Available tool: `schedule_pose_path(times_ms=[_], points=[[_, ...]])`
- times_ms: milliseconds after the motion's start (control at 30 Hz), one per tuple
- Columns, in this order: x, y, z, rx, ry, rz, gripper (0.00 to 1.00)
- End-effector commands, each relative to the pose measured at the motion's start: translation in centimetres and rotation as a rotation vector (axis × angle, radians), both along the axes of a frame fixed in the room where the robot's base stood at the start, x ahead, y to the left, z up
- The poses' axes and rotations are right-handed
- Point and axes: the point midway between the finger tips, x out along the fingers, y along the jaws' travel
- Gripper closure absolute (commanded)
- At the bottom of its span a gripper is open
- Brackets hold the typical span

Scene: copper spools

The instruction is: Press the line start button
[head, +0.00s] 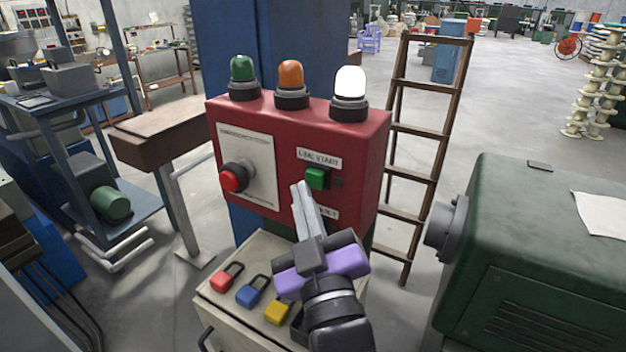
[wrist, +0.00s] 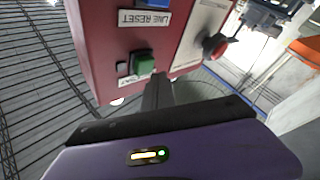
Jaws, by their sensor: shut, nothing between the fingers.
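The line start button is a green square button (head: 317,178) on the front of the red control box (head: 290,145), below a white "LINE START" label (head: 319,159). In the wrist view the box appears upside down, with the green button (wrist: 143,62) just beyond my fingertips. My gripper (head: 301,189) is shut and empty. Its fingertips are close to the button, at its lower left in the head view. I cannot tell whether they touch the box.
A red knob (head: 234,178) sits on the box's pale panel. Green, orange and white lamps stand on top; the white one (head: 350,85) is lit. Padlocks lie on the cabinet (head: 235,305) below. A ladder (head: 414,130) and green machine (head: 545,250) stand right.

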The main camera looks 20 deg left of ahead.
Motion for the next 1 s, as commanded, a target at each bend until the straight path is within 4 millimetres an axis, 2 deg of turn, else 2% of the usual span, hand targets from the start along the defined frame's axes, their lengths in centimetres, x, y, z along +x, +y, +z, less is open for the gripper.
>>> schedule_pose_path(times_ms=[667, 1000], points=[[0.05, -0.01, 0.01, 0.0, 0.0, 0.0, 1.0], [0.86, -0.13, 0.05, 0.0, 0.0, 0.0, 1.0]])
